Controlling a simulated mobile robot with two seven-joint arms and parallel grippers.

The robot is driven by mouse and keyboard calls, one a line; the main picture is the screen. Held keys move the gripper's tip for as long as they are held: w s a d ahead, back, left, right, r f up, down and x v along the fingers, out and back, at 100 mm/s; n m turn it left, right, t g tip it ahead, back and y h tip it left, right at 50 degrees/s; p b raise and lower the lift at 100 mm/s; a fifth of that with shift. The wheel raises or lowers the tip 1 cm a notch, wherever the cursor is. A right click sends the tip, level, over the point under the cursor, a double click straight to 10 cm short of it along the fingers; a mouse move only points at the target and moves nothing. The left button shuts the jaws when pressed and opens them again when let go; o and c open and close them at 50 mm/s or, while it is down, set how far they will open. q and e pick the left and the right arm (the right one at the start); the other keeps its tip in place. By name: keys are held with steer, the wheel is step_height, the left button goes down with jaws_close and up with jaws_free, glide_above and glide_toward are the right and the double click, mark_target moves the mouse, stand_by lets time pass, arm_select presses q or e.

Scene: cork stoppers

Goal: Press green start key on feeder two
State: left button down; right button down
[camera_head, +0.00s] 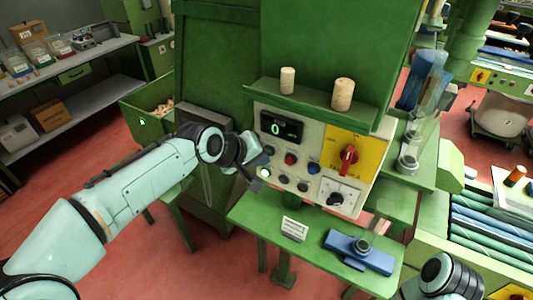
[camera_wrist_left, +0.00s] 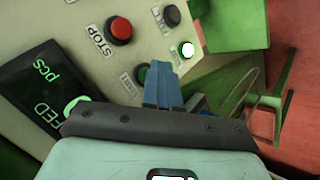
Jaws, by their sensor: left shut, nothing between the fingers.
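The feeder's control panel (camera_head: 275,188) is pale, with a display reading 0 and rows of coloured keys. The green start key (camera_wrist_left: 143,73) shows in the left wrist view beside a partly covered label, and my fingers hide part of it. My left gripper (camera_head: 260,160) is at the panel's left side, by the keys; its fingers (camera_wrist_left: 162,66) are shut and empty. They overlap the green key's edge in the wrist view; I cannot tell whether they touch it. The red STOP key (camera_wrist_left: 119,30) lies just beyond. My right gripper is out of view.
A white lit lamp (camera_wrist_left: 187,49) and a dark key (camera_wrist_left: 171,15) lie near the fingers. A red rotary switch (camera_head: 348,158) sits on yellow at the panel's right. Two corks stand on the ledge above. A blue clamp-like fixture (camera_head: 358,252) rests on the green shelf below.

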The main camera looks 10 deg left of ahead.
arm_select(q)
steer(key=shift+s+a+b, duration=0.25)
steer(key=shift+s+b, duration=0.05)
steer(key=shift+s, duration=0.5)
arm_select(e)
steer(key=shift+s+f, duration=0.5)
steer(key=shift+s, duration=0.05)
arm_select(q)
steer(key=shift+w, duration=0.1)
